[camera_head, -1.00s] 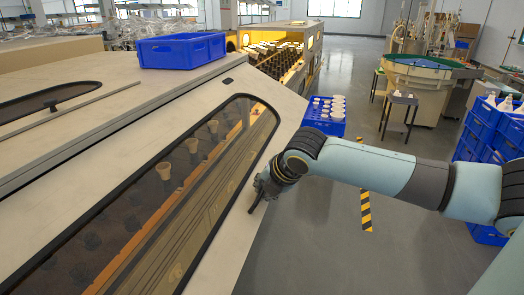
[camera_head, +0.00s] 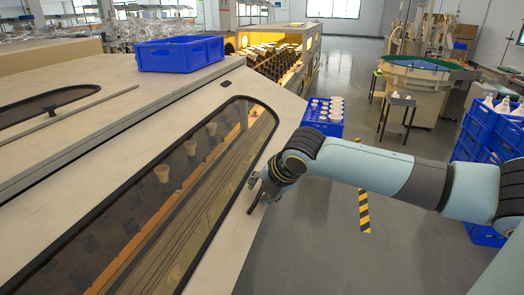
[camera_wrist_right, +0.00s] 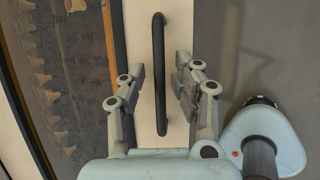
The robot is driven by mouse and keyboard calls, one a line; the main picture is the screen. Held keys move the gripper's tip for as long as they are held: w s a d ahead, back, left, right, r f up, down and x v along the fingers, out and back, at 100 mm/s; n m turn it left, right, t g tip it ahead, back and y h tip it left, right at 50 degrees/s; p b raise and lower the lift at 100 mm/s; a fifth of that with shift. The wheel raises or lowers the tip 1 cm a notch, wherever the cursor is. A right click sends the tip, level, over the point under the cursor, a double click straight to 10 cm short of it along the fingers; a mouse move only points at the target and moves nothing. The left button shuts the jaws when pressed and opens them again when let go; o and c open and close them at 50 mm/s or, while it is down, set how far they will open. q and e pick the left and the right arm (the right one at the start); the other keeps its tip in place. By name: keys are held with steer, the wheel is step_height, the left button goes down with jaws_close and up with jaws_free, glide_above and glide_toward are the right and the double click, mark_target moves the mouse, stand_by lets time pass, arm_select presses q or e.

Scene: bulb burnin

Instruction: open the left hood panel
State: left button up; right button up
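The near hood panel (camera_head: 222,238) is a pale slanted cover with a long dark-framed window, and it lies closed. Its dark bar handle (camera_head: 255,203) is near the right edge; in the right wrist view the handle (camera_wrist_right: 159,72) runs upright between the fingers. My right gripper (camera_head: 262,190) is at the handle. In the right wrist view this gripper (camera_wrist_right: 160,70) is open, with one finger on each side of the handle and a gap to both. My left gripper is not in view.
A blue crate (camera_head: 180,64) rests on top of the machine. A blue crate of white parts (camera_head: 325,126) stands beyond the panel. Stacked blue crates (camera_head: 476,134) are at the right. Grey floor (camera_head: 330,250) is free beside the machine.

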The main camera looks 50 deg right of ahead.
steer(key=shift+s, duration=0.1)
steer(key=v, duration=1.1)
steer(key=shift+a+r, duration=0.15)
steer(key=shift+r, duration=0.1)
steer(key=shift+s, duration=0.1)
steer(key=s+a+r+p, duration=0.1)
steer(key=a+r+p, duration=0.3)
steer(key=r+p, duration=0.3)
steer(key=shift+s+a+r, duration=0.2)
steer(key=shift+s+r, duration=0.2)
steer(key=shift+r, duration=2.1)
